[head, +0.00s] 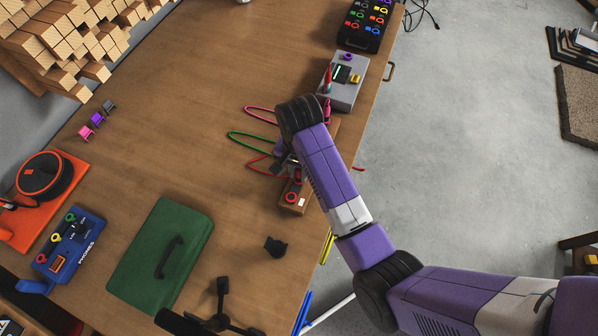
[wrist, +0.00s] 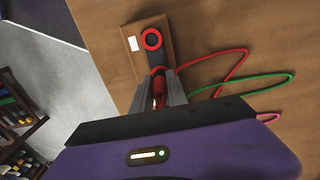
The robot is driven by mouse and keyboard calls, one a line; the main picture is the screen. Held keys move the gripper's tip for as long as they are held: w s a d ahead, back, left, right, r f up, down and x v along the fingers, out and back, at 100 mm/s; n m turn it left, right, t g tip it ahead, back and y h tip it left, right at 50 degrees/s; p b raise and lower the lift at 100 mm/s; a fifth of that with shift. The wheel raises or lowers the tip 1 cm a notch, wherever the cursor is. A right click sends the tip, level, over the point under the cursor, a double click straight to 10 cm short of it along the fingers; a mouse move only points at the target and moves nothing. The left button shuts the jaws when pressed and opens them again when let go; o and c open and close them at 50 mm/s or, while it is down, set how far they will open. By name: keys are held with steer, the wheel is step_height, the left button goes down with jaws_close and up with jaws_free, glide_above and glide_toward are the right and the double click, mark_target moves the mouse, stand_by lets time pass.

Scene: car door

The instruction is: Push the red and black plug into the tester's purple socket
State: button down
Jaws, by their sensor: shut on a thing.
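My gripper (wrist: 160,95) is shut on the red and black plug (wrist: 158,88), whose red body shows between the fingers in the wrist view. A red cable runs from near it. The plug's tip is hard to make out. In the head view my gripper (head: 284,164) is low over a wooden strip (head: 300,205) with a red ring socket (head: 291,197); my arm hides part of it. The grey tester (head: 346,92) stands farther up the bench, apart from my gripper. Its purple socket (head: 348,56) is a ring near its far end.
Green (head: 245,137) and pink (head: 259,109) cables loop left of my gripper. A red pointed thing (head: 327,78) stands at the tester's left side. A black box of coloured knobs (head: 366,22) lies beyond. A green case (head: 160,255) lies nearer.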

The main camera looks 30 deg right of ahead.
step_height(320, 180, up, 8)
steer(key=shift+r+p, duration=0.2)
steer(key=shift+p, duration=0.85)
steer(key=shift+w+r+p, duration=0.2)
steer(key=shift+r+p, duration=0.1)
steer(key=shift+r, duration=0.25)
steer(key=shift+w+r+p, duration=0.15)
steer(key=shift+r+p, duration=0.1)
steer(key=shift+r, duration=0.25)
steer(key=shift+s+a+r+p, duration=0.1)
steer(key=shift+s+r+p, duration=0.15)
steer(key=shift+r+p, duration=0.2)
steer(key=r, duration=0.1)
step_height(320, 180, up, 7)
glide_above(297, 169)
steer(key=shift+s+d+r, duration=0.1)
steer(key=shift+d, duration=0.15)
